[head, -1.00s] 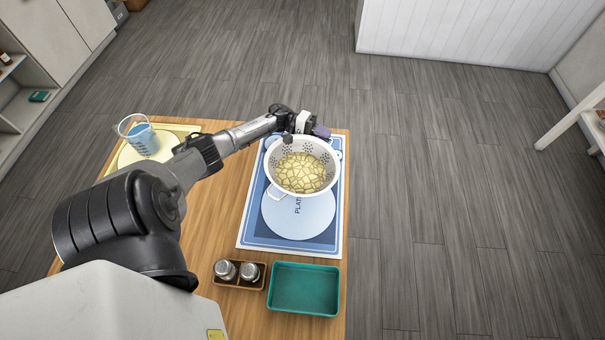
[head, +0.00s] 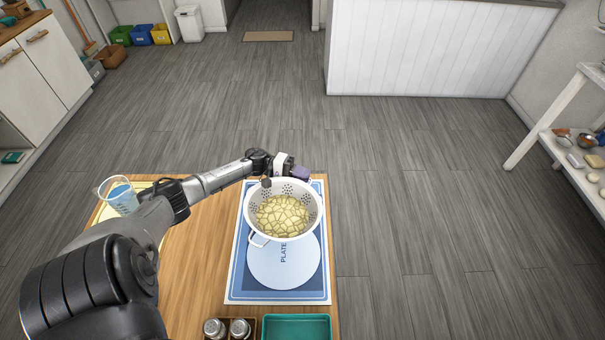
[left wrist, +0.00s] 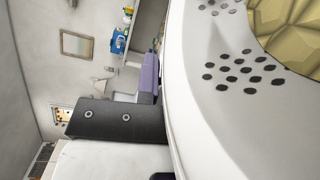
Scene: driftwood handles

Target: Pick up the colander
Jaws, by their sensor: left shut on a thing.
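The white colander (head: 301,194) has perforated walls and holds pale yellow chunks (head: 282,216). It is upright over the blue mat (head: 236,280), at the far side of the round light-blue "PLATE" mark (head: 284,268). I cannot tell whether its base touches the mat. My left gripper (head: 286,177) is shut on the colander's far rim. In the left wrist view the colander's white wall (left wrist: 210,120) fills the right side, close to the gripper; the exact contact is hidden. My right gripper is not in view.
A measuring jug (head: 122,197) with blue contents stands at the table's left on a yellow mat. Two shakers in a wooden holder (head: 230,335) and a green tray (head: 296,327) are at the near edge. Bare wood (head: 205,255) lies left of the blue mat.

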